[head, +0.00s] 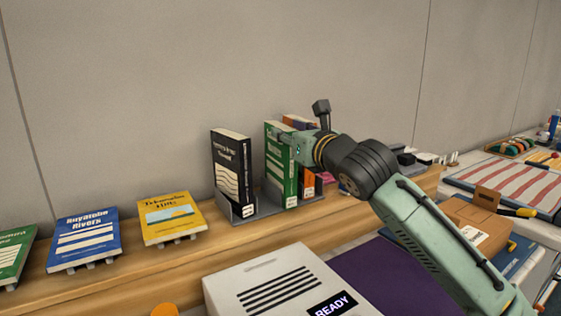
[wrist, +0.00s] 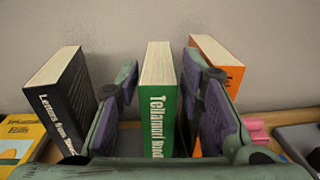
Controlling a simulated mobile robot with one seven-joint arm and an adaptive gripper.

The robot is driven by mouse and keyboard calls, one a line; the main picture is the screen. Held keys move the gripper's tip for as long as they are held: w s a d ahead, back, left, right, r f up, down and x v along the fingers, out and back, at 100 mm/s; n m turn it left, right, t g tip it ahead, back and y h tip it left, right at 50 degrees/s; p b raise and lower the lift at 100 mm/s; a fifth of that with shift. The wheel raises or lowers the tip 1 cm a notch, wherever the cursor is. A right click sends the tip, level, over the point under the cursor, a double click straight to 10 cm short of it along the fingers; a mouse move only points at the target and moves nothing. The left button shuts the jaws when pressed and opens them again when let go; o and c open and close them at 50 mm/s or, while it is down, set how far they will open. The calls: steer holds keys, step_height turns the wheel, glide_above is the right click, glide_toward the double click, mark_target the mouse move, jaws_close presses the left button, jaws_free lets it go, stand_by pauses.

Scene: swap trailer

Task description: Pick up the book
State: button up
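A green book stands upright on the shelf in the head view (head: 279,165). In the wrist view its spine (wrist: 163,120) faces me, with white lettering partly legible. My gripper (wrist: 163,80) is open, one purple-padded finger on each side of the green book, with a visible gap on the left and a narrower one on the right. In the head view my gripper (head: 300,148) is at the upper part of the green book and hides some of it. A black book (wrist: 62,105) stands to the left, outside the fingers. An orange book (wrist: 222,62) stands behind the right finger, partly hidden.
A grey metal holder (head: 262,212) is under the standing books. Yellow (head: 170,217), blue (head: 84,240) and green books lie propped along the wooden shelf to the left. A white box marked READY (head: 290,280) is in front. The wall is close behind.

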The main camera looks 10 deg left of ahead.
mark_target(280, 125)
steer(key=p+x, duration=0.1)
steer(key=x, duration=0.3)
steer(key=shift+w+a+r, duration=0.1)
steer(key=shift+a, duration=0.15)
steer(key=shift+c, duration=0.2)
jaws_close()
stand_by(0.4)
